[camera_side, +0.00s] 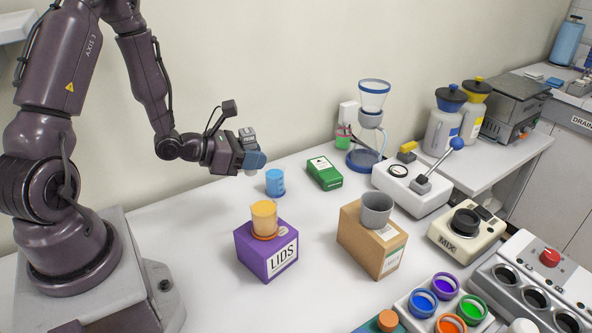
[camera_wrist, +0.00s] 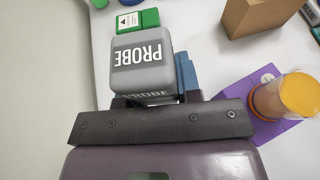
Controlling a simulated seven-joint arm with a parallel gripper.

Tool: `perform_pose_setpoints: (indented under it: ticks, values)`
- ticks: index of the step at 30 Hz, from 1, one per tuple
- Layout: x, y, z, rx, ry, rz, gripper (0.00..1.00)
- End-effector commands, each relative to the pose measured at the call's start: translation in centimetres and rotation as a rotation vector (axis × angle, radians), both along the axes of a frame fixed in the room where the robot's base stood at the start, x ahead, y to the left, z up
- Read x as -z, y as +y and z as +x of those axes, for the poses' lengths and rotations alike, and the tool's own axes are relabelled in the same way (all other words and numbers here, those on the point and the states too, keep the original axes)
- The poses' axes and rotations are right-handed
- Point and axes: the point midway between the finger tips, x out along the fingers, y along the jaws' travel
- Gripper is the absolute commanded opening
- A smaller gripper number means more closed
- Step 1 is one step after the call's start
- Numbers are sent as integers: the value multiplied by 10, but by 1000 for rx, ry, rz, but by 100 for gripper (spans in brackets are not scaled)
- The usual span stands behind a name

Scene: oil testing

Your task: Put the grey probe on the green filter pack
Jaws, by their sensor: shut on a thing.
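The grey probe (camera_wrist: 143,62) is a rounded grey block with "PROBE" in white letters on a dark band. My gripper (camera_wrist: 150,92) is shut on it; a blue finger shows along its right side in the wrist view. In the side view my gripper (camera_side: 256,161) holds the grey probe (camera_side: 247,134) in the air, partly hidden by the blue finger. The green filter pack (camera_side: 324,172) lies flat on the white bench, to the right of and below my gripper in the side view. It also shows beyond the probe in the wrist view (camera_wrist: 150,17), partly hidden by it.
A blue cup (camera_side: 275,183) stands between my gripper and the pack. A purple LIDS box (camera_side: 265,256) carries an orange cup (camera_side: 264,215). A cardboard box (camera_side: 368,242) carries a grey cup (camera_side: 376,210). A funnel stand (camera_side: 362,160) and lever device (camera_side: 412,187) stand near the pack.

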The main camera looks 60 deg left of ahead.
Motion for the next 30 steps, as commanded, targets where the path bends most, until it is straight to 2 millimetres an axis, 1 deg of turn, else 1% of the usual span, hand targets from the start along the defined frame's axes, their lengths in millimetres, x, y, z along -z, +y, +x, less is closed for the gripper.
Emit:
perform_pose_setpoints:
  ticks: [1,3,6,9,11,14,16,24,26,27,30]
  values:
    - [-12,-4,19,58,-11,11,6]
    - [-23,-8,39,125,-10,11,6]
    - [-38,-13,62,199,-7,9,6]
    - [-47,-14,79,239,-4,7,6]
    - [-50,-11,86,244,-1,4,6]
    - [-43,-7,93,228,3,-2,6]
    - [-38,-4,102,223,1,-1,6]
    - [-9,11,164,222,-1,0,6]
    - [-3,15,176,221,-1,-1,6]
    - [6,17,182,221,2,-2,6]
    - [25,20,197,221,2,-2,6]
